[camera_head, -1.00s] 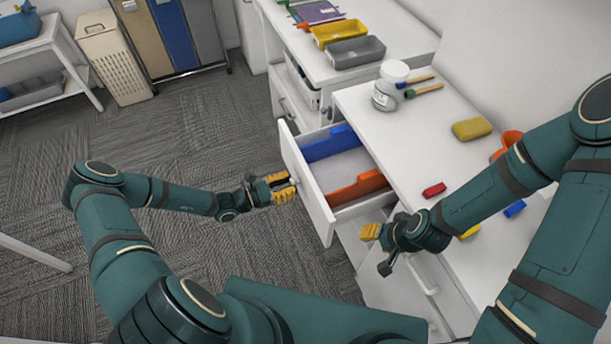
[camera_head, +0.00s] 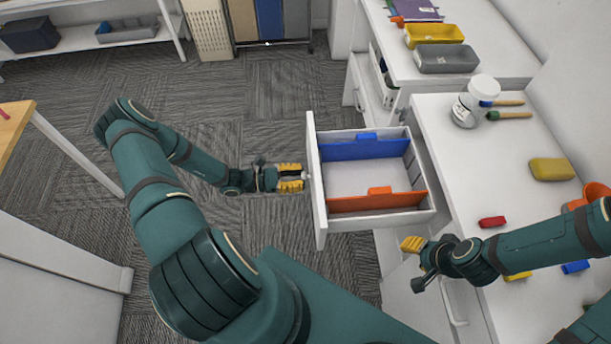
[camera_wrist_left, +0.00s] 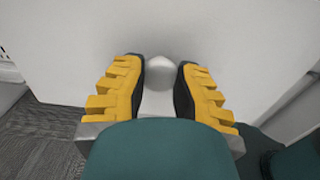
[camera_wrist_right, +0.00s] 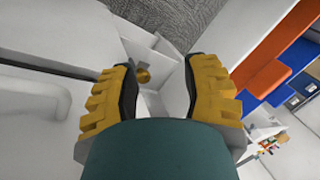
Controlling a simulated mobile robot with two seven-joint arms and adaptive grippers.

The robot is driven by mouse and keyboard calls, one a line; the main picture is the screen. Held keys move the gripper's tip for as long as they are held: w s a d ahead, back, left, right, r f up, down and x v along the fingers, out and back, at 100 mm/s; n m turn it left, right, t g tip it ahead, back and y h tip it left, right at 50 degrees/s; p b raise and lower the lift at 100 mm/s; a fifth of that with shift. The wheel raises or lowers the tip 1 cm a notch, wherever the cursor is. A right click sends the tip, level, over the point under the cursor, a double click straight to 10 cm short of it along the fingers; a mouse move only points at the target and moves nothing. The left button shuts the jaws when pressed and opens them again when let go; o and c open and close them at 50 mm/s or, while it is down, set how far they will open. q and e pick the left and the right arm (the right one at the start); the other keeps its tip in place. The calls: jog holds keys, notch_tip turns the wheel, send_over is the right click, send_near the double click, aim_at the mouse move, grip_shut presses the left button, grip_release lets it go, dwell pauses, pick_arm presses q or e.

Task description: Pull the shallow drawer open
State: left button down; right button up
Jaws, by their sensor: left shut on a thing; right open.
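The shallow white drawer (camera_head: 366,217) stands pulled out of the white cabinet. A blue divider (camera_head: 350,151) and an orange divider (camera_head: 362,203) stand upright inside it, with bare drawer floor between them. My left gripper (camera_head: 303,178) is at the outer face of the drawer front (camera_head: 315,150). In the left wrist view its yellow fingers (camera_wrist_left: 160,90) close around the white knob (camera_wrist_left: 163,73) on that front. My right gripper (camera_head: 408,258) is open and empty, below and to the right of the drawer, beside the cabinet.
The counter (camera_head: 475,160) holds a jar (camera_head: 470,105), two brushes, a yellow sponge (camera_head: 551,169) and a red block (camera_head: 492,222). Yellow (camera_head: 432,34) and grey (camera_head: 446,59) bins stand on the farther counter.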

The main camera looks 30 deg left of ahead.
pick_arm(q)
jog(key=shift+a+r, duration=0.1)
jog(key=shift+r, duration=0.05)
jog(key=c, duration=0.6)
grip_release()
jog(key=v, duration=1.2)
